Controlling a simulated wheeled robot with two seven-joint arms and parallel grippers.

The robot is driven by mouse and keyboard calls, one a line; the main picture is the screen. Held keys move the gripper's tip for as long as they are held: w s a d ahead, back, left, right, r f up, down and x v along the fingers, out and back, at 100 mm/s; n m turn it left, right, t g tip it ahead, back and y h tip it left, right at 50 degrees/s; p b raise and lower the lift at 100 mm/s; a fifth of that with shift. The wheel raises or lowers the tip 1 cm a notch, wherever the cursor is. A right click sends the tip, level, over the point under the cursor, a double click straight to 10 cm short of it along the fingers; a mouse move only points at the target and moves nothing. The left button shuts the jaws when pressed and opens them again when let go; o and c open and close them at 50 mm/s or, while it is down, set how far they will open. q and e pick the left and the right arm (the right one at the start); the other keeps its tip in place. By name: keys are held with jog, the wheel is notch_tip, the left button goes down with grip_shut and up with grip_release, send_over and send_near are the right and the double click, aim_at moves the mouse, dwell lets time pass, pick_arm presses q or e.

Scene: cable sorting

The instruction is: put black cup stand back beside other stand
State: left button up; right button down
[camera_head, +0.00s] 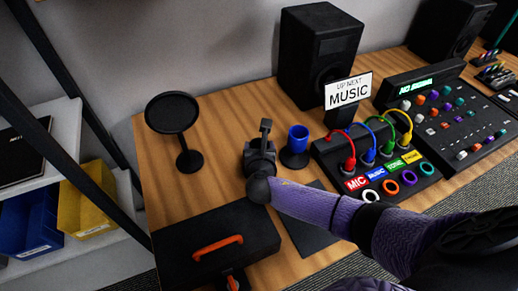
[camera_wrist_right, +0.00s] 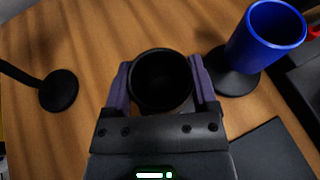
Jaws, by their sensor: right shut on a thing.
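The black cup stand (camera_wrist_right: 162,80) is held between the two fingers of my right gripper (camera_wrist_right: 162,88), its round dark opening facing the wrist camera. In the head view my right gripper (camera_head: 262,165) is over the middle of the wooden table, and the dark cup stand (camera_head: 250,152) is partly hidden by it. The other stand holds a blue cup (camera_head: 298,138) just to the right; its round black base (camera_wrist_right: 236,78) also shows in the wrist view. The two stands look close but apart. I cannot tell whether the held one touches the table. My left gripper is not in view.
A round black disc on a stand (camera_head: 172,113) stands to the left. A black case with an orange handle (camera_head: 217,247) lies at the front left. A cable panel (camera_head: 415,178), a MUSIC sign (camera_head: 348,91) and a speaker (camera_head: 318,50) are to the right and behind.

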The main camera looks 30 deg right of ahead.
grip_release()
jog(key=shift+r, duration=0.2)
pick_arm(q)
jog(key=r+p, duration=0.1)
jog(key=p, duration=0.1)
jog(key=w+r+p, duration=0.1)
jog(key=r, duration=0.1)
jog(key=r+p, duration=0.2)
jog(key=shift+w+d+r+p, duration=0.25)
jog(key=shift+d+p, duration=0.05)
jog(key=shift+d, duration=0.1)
pick_arm(e)
jog(key=v, duration=1.2)
jog(key=shift+f, duration=0.2)
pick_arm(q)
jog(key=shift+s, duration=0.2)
pick_arm(e)
jog(key=shift+s+a, duration=0.1)
